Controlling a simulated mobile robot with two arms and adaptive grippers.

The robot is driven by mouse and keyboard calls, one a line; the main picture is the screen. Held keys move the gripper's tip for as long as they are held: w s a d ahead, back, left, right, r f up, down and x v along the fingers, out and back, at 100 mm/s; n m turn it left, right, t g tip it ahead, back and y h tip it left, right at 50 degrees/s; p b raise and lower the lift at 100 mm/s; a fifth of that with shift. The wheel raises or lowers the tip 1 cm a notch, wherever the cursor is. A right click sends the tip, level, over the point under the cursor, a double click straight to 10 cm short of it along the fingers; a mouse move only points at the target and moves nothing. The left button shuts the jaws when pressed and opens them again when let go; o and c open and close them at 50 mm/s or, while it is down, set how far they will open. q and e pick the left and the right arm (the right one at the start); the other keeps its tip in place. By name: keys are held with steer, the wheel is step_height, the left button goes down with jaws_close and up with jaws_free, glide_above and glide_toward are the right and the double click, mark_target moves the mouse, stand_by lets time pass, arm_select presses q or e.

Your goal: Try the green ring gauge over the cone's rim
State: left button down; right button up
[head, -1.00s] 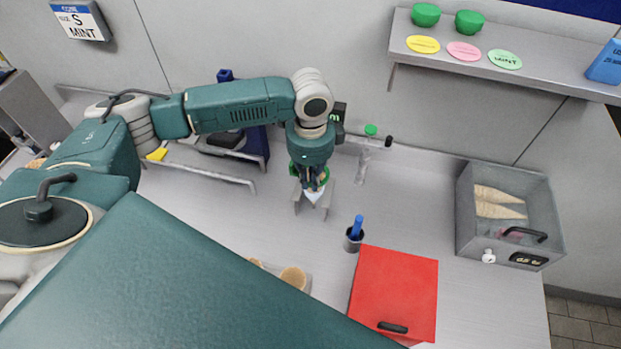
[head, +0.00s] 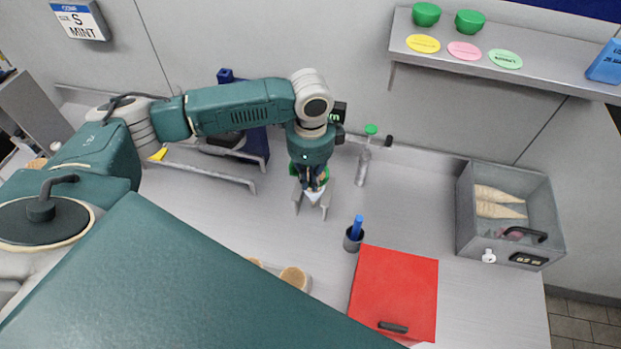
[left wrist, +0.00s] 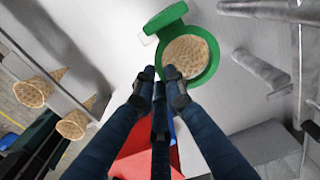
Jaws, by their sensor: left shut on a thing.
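The green ring gauge (left wrist: 212,70) has a tab and a white piece at its upper left in the left wrist view. The cone's round waffle mouth (left wrist: 186,57) shows inside the ring and nearly fills it. I cannot tell how deep the ring sits on the rim. My left gripper (left wrist: 161,75) is shut at the ring's near edge, and its fingers hide the part they hold. In the head view, my left gripper (head: 313,184) is above a grey stand (head: 328,200), with a pale pointed shape, likely the wrapped cone (head: 315,197), below it. My right gripper is not in view.
More cones (head: 293,277) are in a rack. A green-capped clear bottle (head: 363,168) stands just right of the gripper. A grey bin (head: 465,220) is at the right.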

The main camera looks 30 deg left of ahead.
arm_select(q)
steer(key=shift+f, duration=0.3)
steer(key=shift+r, duration=0.4)
stand_by(1.1)
steer(key=shift+f, duration=0.4)
stand_by(0.9)
steer(key=shift+r, duration=0.4)
steer(key=shift+f, duration=0.4)
stand_by(1.8)
steer(key=c, duration=1.7)
jaws_free()
steer(key=shift+c, duration=0.2)
